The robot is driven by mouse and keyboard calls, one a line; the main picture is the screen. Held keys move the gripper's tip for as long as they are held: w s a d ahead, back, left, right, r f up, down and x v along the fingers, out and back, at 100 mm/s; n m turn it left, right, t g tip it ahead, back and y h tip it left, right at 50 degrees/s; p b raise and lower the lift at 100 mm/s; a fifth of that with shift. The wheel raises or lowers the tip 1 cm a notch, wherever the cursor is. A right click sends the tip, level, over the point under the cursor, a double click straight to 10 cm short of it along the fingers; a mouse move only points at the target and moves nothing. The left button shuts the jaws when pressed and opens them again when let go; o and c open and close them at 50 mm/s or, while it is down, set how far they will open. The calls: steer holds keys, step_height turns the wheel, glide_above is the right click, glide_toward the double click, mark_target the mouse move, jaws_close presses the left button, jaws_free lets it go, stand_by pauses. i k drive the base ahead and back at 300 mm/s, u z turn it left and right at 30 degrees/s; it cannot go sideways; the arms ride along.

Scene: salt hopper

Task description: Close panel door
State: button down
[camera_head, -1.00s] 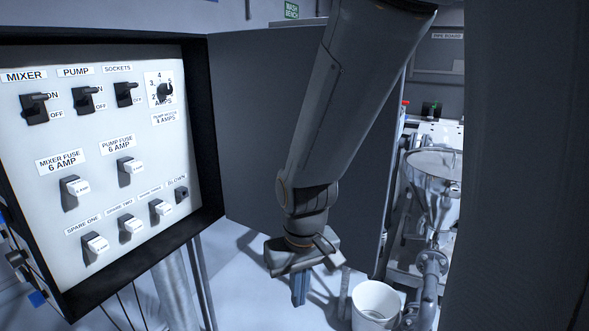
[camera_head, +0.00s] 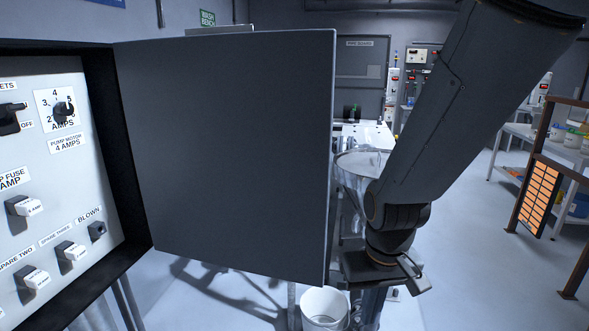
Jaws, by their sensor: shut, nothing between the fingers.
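The panel door (camera_head: 232,155) is a flat dark grey sheet. It stands open, swung out to the right of the control panel (camera_head: 52,150), with its hinge side along the panel's black right frame. The panel's white face shows switches, fuses and an amps dial. My arm lies right of the door. I cannot tell whether the gripper touches the door.
A metal hopper (camera_head: 360,163) is behind my arm. A shelf rack (camera_head: 560,145) and a brown-framed barrier with an orange panel (camera_head: 538,197) stand at right. Floor between them is clear.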

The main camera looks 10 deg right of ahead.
mark_target(229, 128)
steer(key=z, duration=1.6)
steer(key=i, duration=3.15)
steer(key=u, duration=5.3)
steer(key=i, duration=0.1)
steer(key=z, duration=0.7)
